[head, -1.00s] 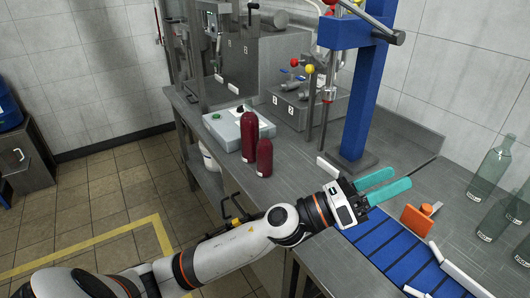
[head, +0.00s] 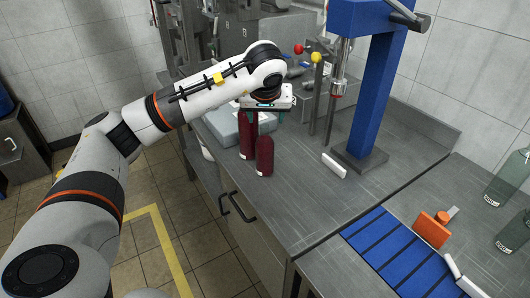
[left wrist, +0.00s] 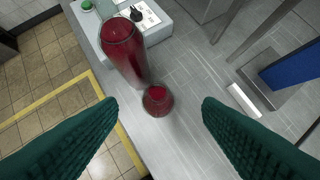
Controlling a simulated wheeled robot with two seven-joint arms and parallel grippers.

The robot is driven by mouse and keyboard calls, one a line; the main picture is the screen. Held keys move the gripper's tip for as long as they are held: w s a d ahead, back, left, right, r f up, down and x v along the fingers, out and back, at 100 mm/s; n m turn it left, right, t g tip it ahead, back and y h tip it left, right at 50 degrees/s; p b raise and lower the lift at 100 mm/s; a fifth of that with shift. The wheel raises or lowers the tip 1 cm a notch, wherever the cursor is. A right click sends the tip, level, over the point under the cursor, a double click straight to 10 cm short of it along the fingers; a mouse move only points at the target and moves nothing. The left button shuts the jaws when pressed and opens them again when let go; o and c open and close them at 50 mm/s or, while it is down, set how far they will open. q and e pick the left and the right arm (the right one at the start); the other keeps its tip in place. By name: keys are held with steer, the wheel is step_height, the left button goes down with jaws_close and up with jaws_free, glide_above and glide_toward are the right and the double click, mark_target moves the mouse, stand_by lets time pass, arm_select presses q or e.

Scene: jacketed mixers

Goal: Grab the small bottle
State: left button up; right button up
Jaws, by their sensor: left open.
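The small bottle (head: 264,157) is dark red and stands upright on the steel bench near its front edge, just right of a taller dark red bottle (head: 248,140). In the left wrist view the small bottle (left wrist: 157,101) is seen from above, between the open fingers, with the tall bottle (left wrist: 122,48) behind it to the left. My left gripper (head: 265,116) is above the bottles, pointing down, open and empty. Its teal fingers (left wrist: 160,106) spread either side of the small bottle in the wrist view. The wrist partly hides the tall bottle's top. My right gripper is out of view.
A grey box (head: 222,125) with a green button (left wrist: 87,5) sits behind the bottles. A blue press column (head: 368,90) stands to the right, near a white block (head: 334,165). A blue slatted belt (head: 395,250), an orange part (head: 431,228) and clear bottles (head: 508,180) are at right.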

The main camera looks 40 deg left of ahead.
mark_target(265, 127)
arm_select(q)
steer(key=x, duration=0.4)
steer(key=shift+w+a+f+p, duration=0.1)
steer(key=shift+f+p, duration=0.1)
steer(key=shift+p, duration=0.1)
steer(key=p+x, duration=0.1)
steer(key=x, duration=0.4)
steer(key=shift+a+f, duration=0.1)
steer(key=shift+a, duration=0.1)
steer(key=shift+d, duration=0.1)
jaws_close()
